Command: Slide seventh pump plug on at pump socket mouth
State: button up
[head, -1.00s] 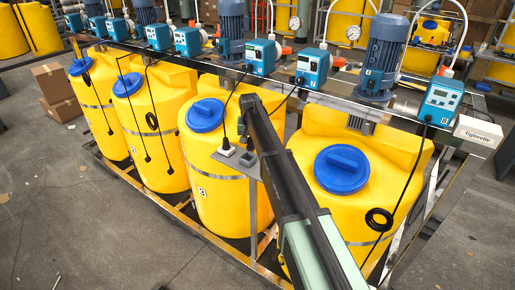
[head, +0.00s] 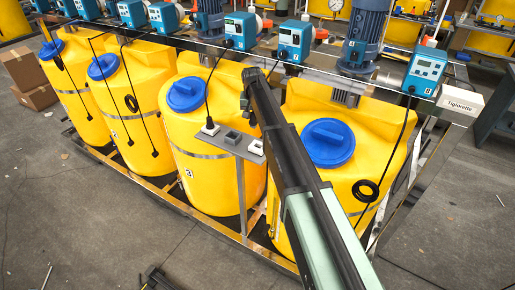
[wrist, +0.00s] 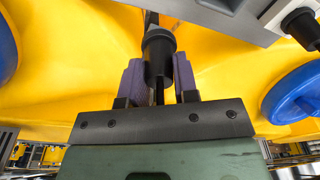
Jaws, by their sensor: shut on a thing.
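My gripper (wrist: 158,78) is shut on a black plug (wrist: 158,44), held between its two purple fingers in the wrist view. In the head view my arm's end hides the gripper and plug. A grey socket plate (head: 238,148) stands on a post left of my arm's end. On it a pale socket (head: 210,128) has a black plug with cable in it. Beside it a grey socket (head: 233,137) looks empty, and another (head: 256,147) sits next to my arm. In the wrist view the plate (wrist: 225,10) is at upper right, apart from the held plug.
Yellow tanks (head: 205,130) with blue lids stand close around the plate and below my arm. Blue pumps (head: 295,40) line the rail above, with cables hanging down. A looped cable (head: 366,190) hangs on the right tank.

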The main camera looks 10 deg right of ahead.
jog(key=shift+s, duration=0.1)
jog(key=s+r+n+p, duration=0.1)
jog(key=s+r+p, duration=0.35)
jog(key=s, duration=0.35)
notch_tip(320, 180, down, 6)
jog(key=b, duration=0.6)
jog(key=shift+s, duration=0.15)
jog(key=shift+d+f+b, duration=0.1)
jog(key=shift+f+b, duration=1.6)
dwell(0.6)
jog(key=o, duration=1.1)
jog(key=shift+r, duration=0.1)
jog(key=shift+c, duration=0.2)
notch_tip(320, 180, up, 11)
jog(key=s+p, duration=0.1)
jog(key=p, duration=0.9)
jog(key=shift+p, duration=0.4)
